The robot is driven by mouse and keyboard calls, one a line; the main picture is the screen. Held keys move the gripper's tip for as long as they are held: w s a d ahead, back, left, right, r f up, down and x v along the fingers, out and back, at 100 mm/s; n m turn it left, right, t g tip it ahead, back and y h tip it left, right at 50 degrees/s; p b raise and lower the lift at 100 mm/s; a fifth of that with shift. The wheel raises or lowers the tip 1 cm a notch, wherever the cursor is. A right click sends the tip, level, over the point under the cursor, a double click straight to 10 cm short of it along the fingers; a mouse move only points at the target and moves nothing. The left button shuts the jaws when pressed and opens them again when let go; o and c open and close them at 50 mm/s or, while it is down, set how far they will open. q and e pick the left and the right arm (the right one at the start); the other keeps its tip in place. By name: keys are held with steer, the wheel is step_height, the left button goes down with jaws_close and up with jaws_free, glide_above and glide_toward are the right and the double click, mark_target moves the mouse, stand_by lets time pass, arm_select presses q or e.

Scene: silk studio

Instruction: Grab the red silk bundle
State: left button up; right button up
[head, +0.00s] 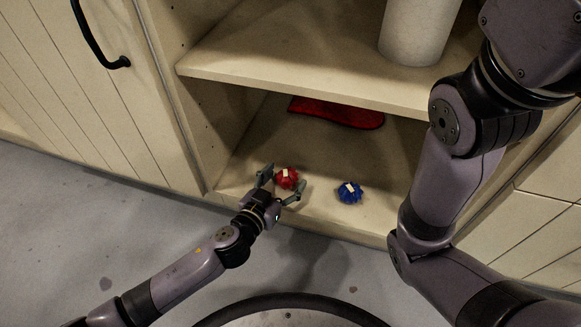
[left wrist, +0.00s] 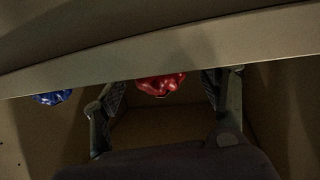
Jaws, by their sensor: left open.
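The red silk bundle (head: 287,178) sits on the lower shelf of the cabinet, near its front edge, with a pale tag on it. My left gripper (head: 281,183) is open, with its two fingers on either side of the bundle in the head view. In the left wrist view the red bundle (left wrist: 161,84) shows between the open fingers (left wrist: 170,88), its upper part hidden behind a pale shelf edge. I cannot tell whether the fingers touch it. My right arm is at the right of the head view, but its gripper is out of view.
A blue bundle (head: 350,192) sits to the right on the same shelf. A flat red item (head: 337,112) lies farther back. An upper shelf (head: 300,62) overhangs them and carries a white cylinder (head: 418,32). A cabinet door with a black handle (head: 97,42) is at left.

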arm_select(q)
steer(key=shift+w+d, duration=0.1)
steer(key=shift+w, duration=0.1)
steer(key=shift+s, duration=0.1)
steer(key=c, duration=1.2)
steer(key=shift+r, duration=0.1)
steer(key=shift+c, duration=0.2)
